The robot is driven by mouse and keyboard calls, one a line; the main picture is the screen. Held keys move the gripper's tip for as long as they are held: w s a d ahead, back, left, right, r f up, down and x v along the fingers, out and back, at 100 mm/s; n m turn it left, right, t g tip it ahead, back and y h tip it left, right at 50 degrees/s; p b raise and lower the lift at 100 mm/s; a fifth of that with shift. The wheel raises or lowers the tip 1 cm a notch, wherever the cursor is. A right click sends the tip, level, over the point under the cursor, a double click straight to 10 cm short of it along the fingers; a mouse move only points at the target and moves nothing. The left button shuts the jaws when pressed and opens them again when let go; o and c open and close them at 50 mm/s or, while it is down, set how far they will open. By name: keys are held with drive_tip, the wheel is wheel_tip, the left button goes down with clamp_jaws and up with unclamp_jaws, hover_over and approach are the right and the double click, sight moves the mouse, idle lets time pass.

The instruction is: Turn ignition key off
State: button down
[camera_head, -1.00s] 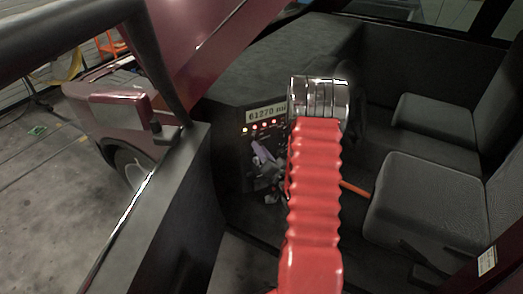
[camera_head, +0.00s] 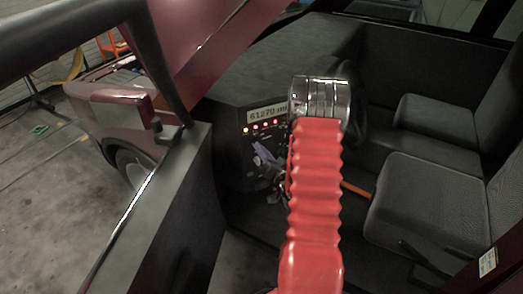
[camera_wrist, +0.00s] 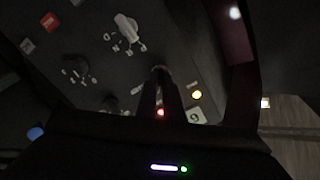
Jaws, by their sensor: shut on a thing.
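My gripper (camera_wrist: 161,72) is shut at the dark dashboard panel in the wrist view. Its dark fingers come together at a small dark thing, probably the ignition key, which they mostly hide. The key's exact angle cannot be told. In the head view my gripper (camera_head: 264,158) is low on the panel, just left of my red ribbed arm, below a row of lit indicators (camera_head: 265,125). In the wrist view a yellow light (camera_wrist: 197,95) and a red light (camera_wrist: 160,112) glow near the fingers.
A light grey knob (camera_wrist: 127,32) with letters around it, a dark dial (camera_wrist: 75,68) and a red button (camera_wrist: 50,21) are close by. The odometer (camera_head: 266,113) is above the lights. Seats (camera_head: 425,205) stand at right and the door (camera_head: 160,220) at left.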

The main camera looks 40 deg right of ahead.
drive_tip(key=shift+s+n, duration=0.1)
drive_tip(key=shift+n, duration=3.9)
drive_tip(key=shift+f, duration=0.1)
drive_tip(key=c, duration=1.9)
unclamp_jaws()
drive_tip(key=v, duration=1.3)
drive_tip(key=shift+s+a, duration=0.2)
drive_tip(key=shift+s, duration=0.15)
